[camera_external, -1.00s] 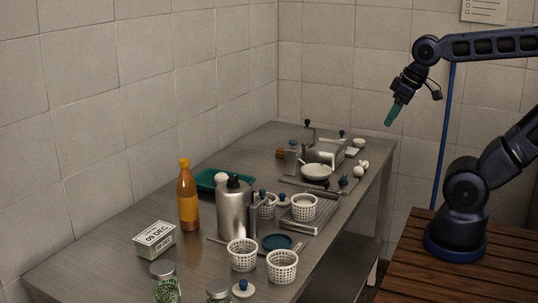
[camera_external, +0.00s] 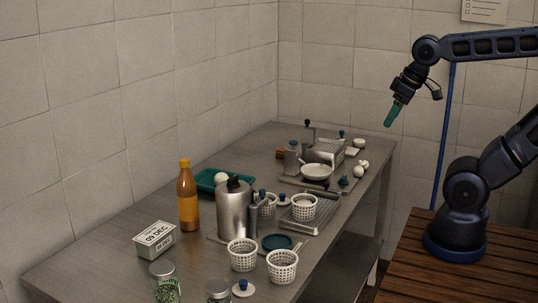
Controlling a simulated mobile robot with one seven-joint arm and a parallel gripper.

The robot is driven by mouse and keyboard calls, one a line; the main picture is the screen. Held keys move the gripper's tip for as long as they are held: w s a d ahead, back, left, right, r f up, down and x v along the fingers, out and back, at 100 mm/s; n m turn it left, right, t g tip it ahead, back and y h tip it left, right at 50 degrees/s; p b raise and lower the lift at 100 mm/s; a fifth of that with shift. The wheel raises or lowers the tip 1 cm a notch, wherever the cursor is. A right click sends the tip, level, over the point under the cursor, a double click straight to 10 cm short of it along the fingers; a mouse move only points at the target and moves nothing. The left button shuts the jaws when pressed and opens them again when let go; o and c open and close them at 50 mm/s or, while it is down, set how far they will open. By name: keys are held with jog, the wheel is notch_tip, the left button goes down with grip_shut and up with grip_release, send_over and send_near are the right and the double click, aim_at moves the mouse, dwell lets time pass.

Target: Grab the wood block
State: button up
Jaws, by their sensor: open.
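A small orange-brown piece (camera_external: 280,153), which looks like the wood block, lies at the far left part of the steel table, partly hidden behind a metal container. It is too small to make out its full shape. My gripper (camera_external: 389,117) has green fingers pointing down and hangs in the air to the right of the table's far end, well apart from the block. It is open, and nothing shows between the fingers.
A metal container (camera_external: 292,158), a grater-like steel box (camera_external: 324,150) and a white bowl (camera_external: 316,171) crowd the area near the block. White perforated baskets (camera_external: 283,266), a steel canister (camera_external: 234,210) and an orange bottle (camera_external: 188,200) stand nearer.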

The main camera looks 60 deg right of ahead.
jog(key=w+d+f+m+g, duration=0.1)
jog(key=w+d+m, duration=0.4)
jog(key=w, duration=0.8)
jog(key=w+d+m+g, duration=0.1)
jog(key=w+d+m, duration=0.45)
jog(key=w, duration=0.75)
jog(key=w+d+f+m+g+h, duration=0.15)
jog(key=w+d+f+m, duration=0.25)
jog(key=w+d+f, duration=0.8)
jog(key=w+d+f+m+g+h, duration=0.1)
jog(key=w+d+f+m+h, duration=0.2)
jog(key=w+d+f, duration=0.85)
jog(key=f, duration=0.2)
jog(key=d+f, duration=0.1)
jog(key=f, duration=0.2)
jog(key=w+d+f, duration=0.1)
jog(key=f, duration=0.2)
jog(key=shift+w+f, duration=0.25)
jog(key=shift+w, duration=0.05)
jog(key=c, duration=1.1)
jog(key=shift+r, duration=0.15)
